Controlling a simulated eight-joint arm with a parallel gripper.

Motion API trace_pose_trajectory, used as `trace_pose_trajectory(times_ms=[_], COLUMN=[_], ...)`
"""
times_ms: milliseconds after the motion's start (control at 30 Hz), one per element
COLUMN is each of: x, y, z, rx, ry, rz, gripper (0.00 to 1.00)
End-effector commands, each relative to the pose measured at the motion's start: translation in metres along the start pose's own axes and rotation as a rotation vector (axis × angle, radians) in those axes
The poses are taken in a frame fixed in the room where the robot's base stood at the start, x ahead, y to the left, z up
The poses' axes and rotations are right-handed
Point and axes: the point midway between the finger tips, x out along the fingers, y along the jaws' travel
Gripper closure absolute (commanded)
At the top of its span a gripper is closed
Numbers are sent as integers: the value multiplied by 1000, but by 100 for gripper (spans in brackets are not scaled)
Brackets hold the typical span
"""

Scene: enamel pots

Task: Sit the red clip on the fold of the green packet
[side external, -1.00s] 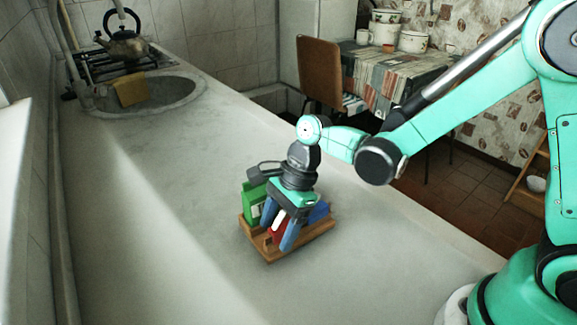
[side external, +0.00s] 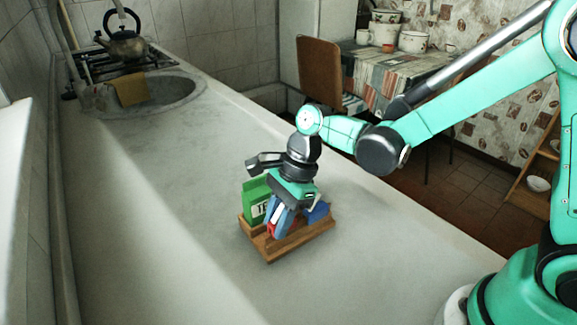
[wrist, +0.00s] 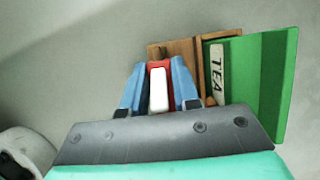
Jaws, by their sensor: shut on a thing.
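The green packet (side external: 255,197), lettered TEA, stands upright at the left end of a wooden tray (side external: 290,245). In the wrist view the green packet (wrist: 265,85) is to the right of my gripper (wrist: 158,88). My gripper (side external: 278,221) points down over the tray, its blue fingers shut on the red clip (wrist: 158,66), which has a white part facing the wrist camera. In the side view the red clip (side external: 271,229) shows only in part behind the fingers. The clip is beside the packet, apart from it in the wrist view.
A blue item (side external: 318,212) sits at the right end of the tray, partly hidden by my gripper. The pale counter (side external: 180,230) around the tray is clear. A sink with a yellow cloth (side external: 131,90) and a kettle (side external: 125,45) are far back.

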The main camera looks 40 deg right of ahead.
Motion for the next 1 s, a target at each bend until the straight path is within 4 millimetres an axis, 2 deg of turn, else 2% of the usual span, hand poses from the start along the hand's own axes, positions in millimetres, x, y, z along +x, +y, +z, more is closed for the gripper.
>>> trace_pose_trajectory(times_ms=[167, 500, 700, 900, 1000], x=[-27, -108, -144, -165, -165], y=[0, 1, 1, 0, -6], z=[11, 44, 60, 68, 69], rx=[0, 0, 0, 0, 1], ry=[0, 0, 0, 0, 0], rz=[0, 0, 1, 1, 1], gripper=[100, 100, 100, 100, 100])
